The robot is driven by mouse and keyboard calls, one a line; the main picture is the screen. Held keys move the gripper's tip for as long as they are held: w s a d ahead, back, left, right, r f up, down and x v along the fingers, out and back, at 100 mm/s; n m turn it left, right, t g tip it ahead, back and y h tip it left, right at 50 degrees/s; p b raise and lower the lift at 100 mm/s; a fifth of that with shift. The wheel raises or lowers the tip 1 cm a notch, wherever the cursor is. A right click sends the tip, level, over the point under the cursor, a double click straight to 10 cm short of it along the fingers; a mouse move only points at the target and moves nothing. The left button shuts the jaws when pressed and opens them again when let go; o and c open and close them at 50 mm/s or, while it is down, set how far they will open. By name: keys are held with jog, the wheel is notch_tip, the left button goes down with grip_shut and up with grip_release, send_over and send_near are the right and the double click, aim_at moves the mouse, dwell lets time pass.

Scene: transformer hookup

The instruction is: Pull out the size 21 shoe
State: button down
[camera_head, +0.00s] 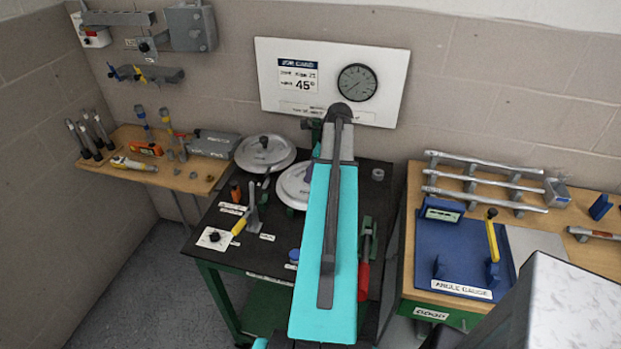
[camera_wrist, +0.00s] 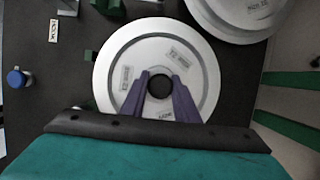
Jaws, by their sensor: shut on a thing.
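A round silver shoe (camera_head: 291,186) with a hub hole sits over the black bench top, partly hidden by my arm. It fills the middle of the wrist view (camera_wrist: 112,78), where the small labels on it are too blurred to read. My gripper's purple fingers (camera_wrist: 158,85) are shut on this shoe at its hub, one on each side of the dark hole. In the head view, my arm hides most of my gripper. A second silver shoe (camera_head: 264,150) lies behind and to the left; it shows at the top right of the wrist view (camera_wrist: 240,12).
The black bench (camera_head: 252,262) carries a yellow-handled tool (camera_head: 243,219), a blue knob (camera_wrist: 16,78) and a red-handled tool (camera_head: 364,280). A job board (camera_head: 330,80) showing 45° hangs behind. A wooden bench with a blue angle gauge (camera_head: 460,250) stands right, a small shelf (camera_head: 150,175) left.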

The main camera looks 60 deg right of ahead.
jog(key=shift+r, duration=0.1)
jog(key=c, duration=1.3)
grip_release()
jog(key=shift+r, duration=0.1)
jog(key=shift+r+p, duration=1.9)
jog(key=shift+r, duration=0.55)
jog(key=shift+s, duration=0.1)
jog(key=shift+b+v, duration=2.2)
jog(key=shift+v, duration=4.65)
